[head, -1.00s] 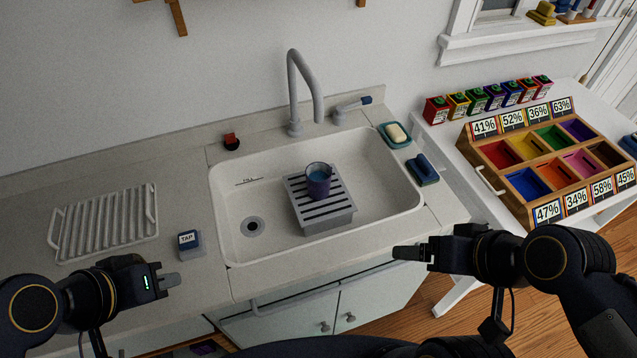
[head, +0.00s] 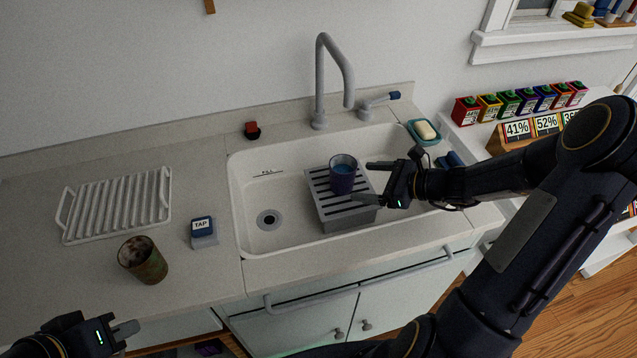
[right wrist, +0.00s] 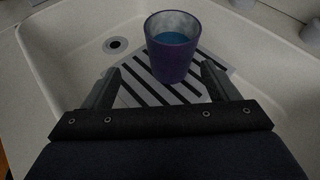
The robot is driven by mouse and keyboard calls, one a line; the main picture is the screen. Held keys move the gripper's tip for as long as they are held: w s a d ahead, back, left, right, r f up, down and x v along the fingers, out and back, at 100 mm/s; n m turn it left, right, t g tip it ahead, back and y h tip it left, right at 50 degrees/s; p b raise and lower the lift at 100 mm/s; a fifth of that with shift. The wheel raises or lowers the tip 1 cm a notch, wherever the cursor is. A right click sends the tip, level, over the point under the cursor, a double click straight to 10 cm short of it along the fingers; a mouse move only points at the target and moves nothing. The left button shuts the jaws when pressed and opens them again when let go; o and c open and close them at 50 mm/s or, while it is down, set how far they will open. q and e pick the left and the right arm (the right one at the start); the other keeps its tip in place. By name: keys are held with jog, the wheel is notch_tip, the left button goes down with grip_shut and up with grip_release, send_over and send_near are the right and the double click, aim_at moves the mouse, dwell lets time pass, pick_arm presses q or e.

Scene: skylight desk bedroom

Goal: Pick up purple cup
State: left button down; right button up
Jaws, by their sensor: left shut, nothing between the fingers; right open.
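The purple cup (head: 342,176) stands upright on a grey slatted rack (head: 350,216) in the sink, with blue liquid showing inside it. My right gripper (head: 374,181) is open just to the right of the cup, its fingers pointing toward it. In the right wrist view the cup (right wrist: 172,48) is ahead of the open fingers (right wrist: 160,80), roughly centred between their tips, and I see no finger closed on it. My left gripper (head: 126,330) is shut and empty at the lower left, in front of the counter and away from the cup.
The white sink (head: 238,190) has walls around the rack and a tall faucet (head: 320,85) behind. A brown cup (head: 143,260), a TAP block (head: 203,231) and a ribbed drying rack (head: 117,205) are on the left counter. A soap dish (head: 424,132) is at the sink's right corner.

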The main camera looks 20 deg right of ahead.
aim_at(353, 178)
jog(key=shift+w+d+f+m, duration=0.25)
jog(key=shift+w+f+m, duration=0.2)
jog(key=shift+f+m, duration=0.2)
jog(key=shift+w+a+f+t, duration=0.15)
jog(key=shift+w+f+t, duration=0.1)
jog(key=shift+t, duration=0.15)
jog(key=x, duration=0.7)
jog(key=shift+w+r+p, duration=0.15)
jog(key=shift+w+p, duration=0.1)
jog(key=shift+p, duration=0.15)
jog(key=c, duration=1.2)
jog(key=shift+c, duration=0.4)
jog(key=shift+r, duration=0.15)
